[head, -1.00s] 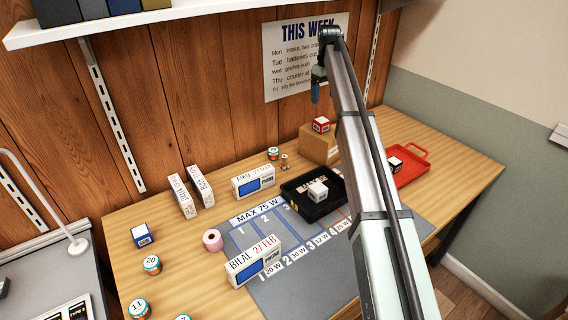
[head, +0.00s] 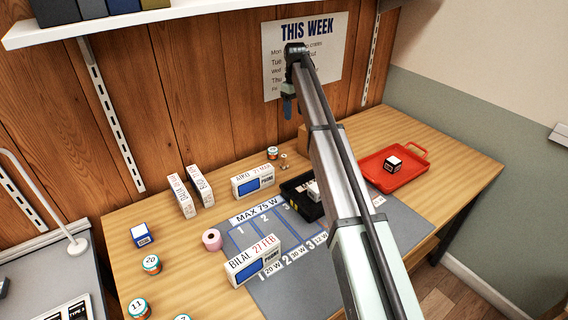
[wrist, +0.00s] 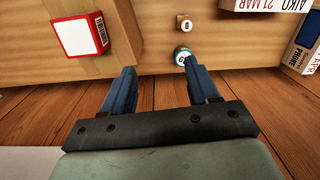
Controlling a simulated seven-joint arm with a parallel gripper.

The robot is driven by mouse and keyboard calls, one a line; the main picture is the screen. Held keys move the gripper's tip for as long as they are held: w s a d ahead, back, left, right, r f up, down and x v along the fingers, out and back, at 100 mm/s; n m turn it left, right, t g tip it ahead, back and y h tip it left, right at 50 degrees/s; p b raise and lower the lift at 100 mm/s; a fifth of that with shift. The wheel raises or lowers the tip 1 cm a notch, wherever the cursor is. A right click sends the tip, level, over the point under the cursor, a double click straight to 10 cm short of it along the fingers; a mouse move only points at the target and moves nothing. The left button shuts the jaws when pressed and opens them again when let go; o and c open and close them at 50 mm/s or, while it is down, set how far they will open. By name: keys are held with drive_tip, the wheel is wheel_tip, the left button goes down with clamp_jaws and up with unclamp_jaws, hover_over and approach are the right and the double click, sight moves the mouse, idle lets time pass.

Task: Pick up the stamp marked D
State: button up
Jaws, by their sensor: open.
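My gripper (head: 290,108) hangs high above the back of the bench, in front of the wall. In the wrist view its two blue fingers (wrist: 161,68) are apart with nothing between them. A small pale wooden piece (wrist: 184,22) beyond the fingers bears a dark mark that looks like a D or a 0. It appears to be the small piece (head: 284,157) at the back of the bench. A round tin (wrist: 183,55) with a dark number stands beside it, near the right fingertip.
A red-and-white cube (wrist: 80,35) sits on a cardboard box, at left in the wrist view. White phone boxes (head: 253,180) stand nearby. My arm partly hides the black tray (head: 298,190). A red tray (head: 412,175) holds a black-and-white cube (head: 393,164). A blue-and-white cube (head: 141,235) is at left.

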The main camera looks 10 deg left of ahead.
drive_tip(key=n, duration=0.2)
hover_over(284, 155)
wheel_tip(284, 155, down, 4)
drive_tip(key=f+n, duration=0.2)
drive_tip(key=n, duration=0.3)
wheel_tip(284, 155, down, 14)
drive_tip(key=n, duration=1)
drive_tip(key=shift+s+t, duration=0.15)
drive_tip(key=shift+t, duration=0.15)
drive_tip(key=shift+r, duration=0.1)
clamp_jaws()
